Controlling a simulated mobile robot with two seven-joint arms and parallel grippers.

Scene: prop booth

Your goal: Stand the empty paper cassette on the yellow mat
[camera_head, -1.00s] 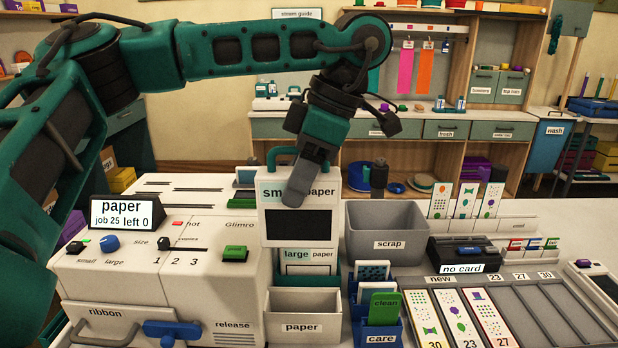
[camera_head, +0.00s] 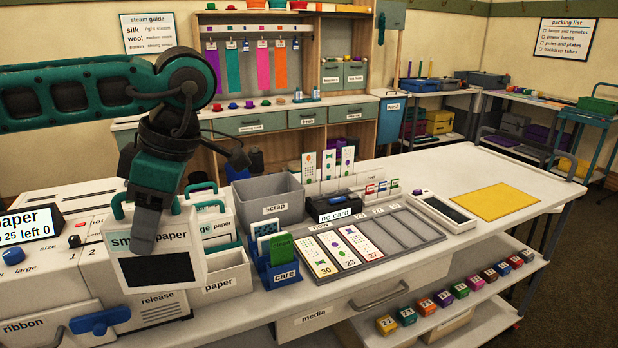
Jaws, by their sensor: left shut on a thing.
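The small paper cassette (camera_head: 187,244) is a white box with a dark window and a green handle. It is at the lower left, held upright with a slight tilt, in front of the white printer. My left gripper (camera_head: 147,232) is shut on it; the fingers cover part of its label, and the grip point at the handle is partly hidden. The dark window shows no paper. The yellow mat (camera_head: 497,202) lies flat and bare on the right end of the white counter. My right gripper is not in view.
Between cassette and mat stand the paper bin (camera_head: 228,278), the grey scrap bin (camera_head: 268,206), the blue care holder (camera_head: 285,272), the card tray (camera_head: 405,258) and a dark-screened device (camera_head: 441,208). Small coloured blocks sit on a lower shelf in front.

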